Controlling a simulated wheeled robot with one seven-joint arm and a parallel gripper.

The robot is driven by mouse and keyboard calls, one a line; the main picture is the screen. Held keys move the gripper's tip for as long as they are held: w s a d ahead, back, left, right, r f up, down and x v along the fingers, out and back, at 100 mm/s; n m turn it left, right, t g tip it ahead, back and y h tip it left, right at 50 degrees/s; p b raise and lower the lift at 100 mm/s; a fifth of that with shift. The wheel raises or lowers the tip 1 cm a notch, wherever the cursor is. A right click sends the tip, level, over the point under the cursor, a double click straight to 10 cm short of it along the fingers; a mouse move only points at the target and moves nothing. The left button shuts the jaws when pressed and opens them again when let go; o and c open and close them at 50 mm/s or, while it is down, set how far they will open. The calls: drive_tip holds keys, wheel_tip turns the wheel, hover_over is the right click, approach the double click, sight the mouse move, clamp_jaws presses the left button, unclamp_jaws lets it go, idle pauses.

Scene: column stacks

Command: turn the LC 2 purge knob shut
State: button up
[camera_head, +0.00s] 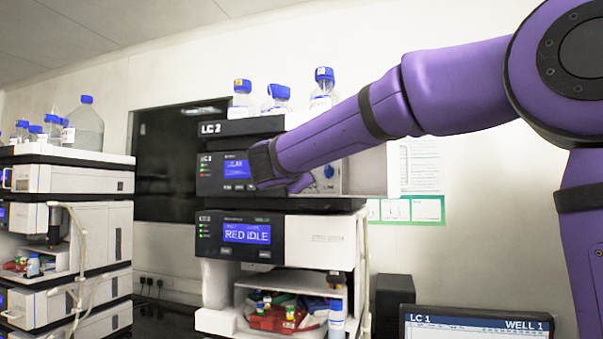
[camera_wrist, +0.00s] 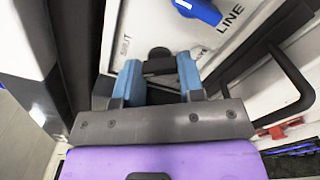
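The LC 2 stack (camera_head: 243,129) stands in the middle of the head view. SHUT is printed on the same panel to the lower left. My gripper (camera_wrist: 159,79) has its two blue fingers apart, below and left of the blue knob, not touching it. A dark round part (camera_wrist: 159,54) lies just beyond the fingertips; whether they touch it is unclear.
A black bar handle (camera_wrist: 288,78) stands right of my gripper in the wrist view. Capped bottles (camera_head: 277,97) stand on the stack top. A RED IDLE module (camera_head: 300,240) is below. Another stack (camera_head: 70,180) stands left, a monitor (camera_head: 475,325) lower right.

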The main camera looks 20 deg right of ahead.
drive_tip(key=shift+c, duration=1)
drive_tip(key=shift+m, duration=3.4)
drive_tip(key=o, duration=0.7)
drive_tip(key=shift+c, duration=0.2)
